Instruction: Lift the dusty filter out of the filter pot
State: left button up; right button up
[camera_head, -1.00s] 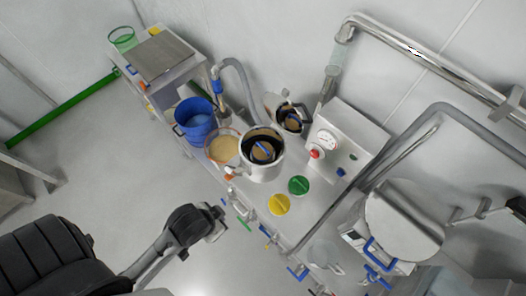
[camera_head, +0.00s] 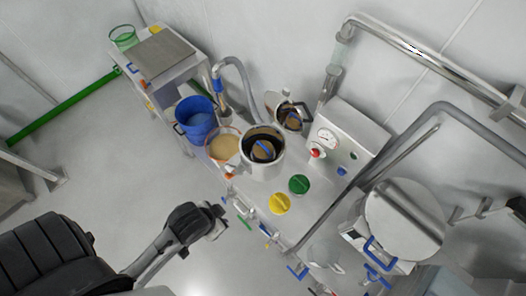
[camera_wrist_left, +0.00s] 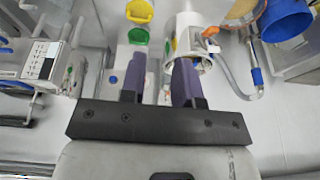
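A pale metal pot (camera_head: 275,171) stands on the bench in the middle of the head view. Inside its dark opening sits a round brownish filter with a blue handle (camera_head: 264,149). A second pot behind it also holds a brown disc with a blue handle (camera_head: 294,119); I cannot tell from looks alone which is the filter pot. My left gripper (camera_head: 221,220) is in front of the bench, apart from the pots. In the left wrist view its two purple fingers (camera_wrist_left: 159,82) are spread with nothing between them. A white pot (camera_wrist_left: 187,32) shows beyond them. My right gripper is out of view.
A blue bucket (camera_head: 197,126) and a bowl of tan powder (camera_head: 224,148) stand left of the pot. Yellow (camera_head: 280,204) and green (camera_head: 299,184) round items lie to its right. A gauge box (camera_head: 345,135) and piping stand behind. Floor in front is clear.

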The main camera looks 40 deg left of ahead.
pick_arm(q)
jog(key=shift+o, duration=1)
